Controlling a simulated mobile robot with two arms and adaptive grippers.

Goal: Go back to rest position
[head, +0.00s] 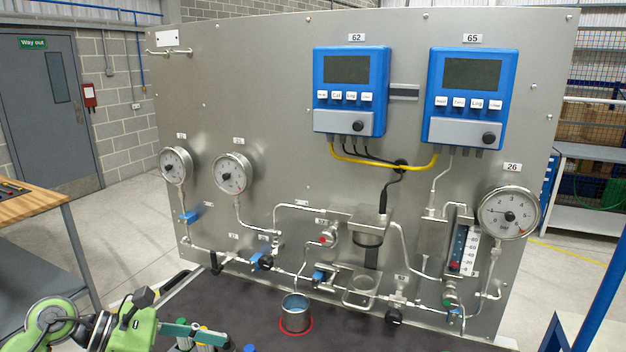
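The task names no object. My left arm, green and grey, comes in at the lower left corner. Dark finger-like parts of my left gripper (143,301) show at its end, in front of the panel's lower left. Its opening is not clear, and I see nothing plainly held in it. My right gripper is not in view.
A steel panel (250,80) carries round gauges, pipes, valves and two blue controllers (350,92) (466,98). A metal cup (295,313) stands in a red ring on the dark surface (225,300). Bottles (205,346) sit beside my arm. A wooden-topped table (28,203) is left.

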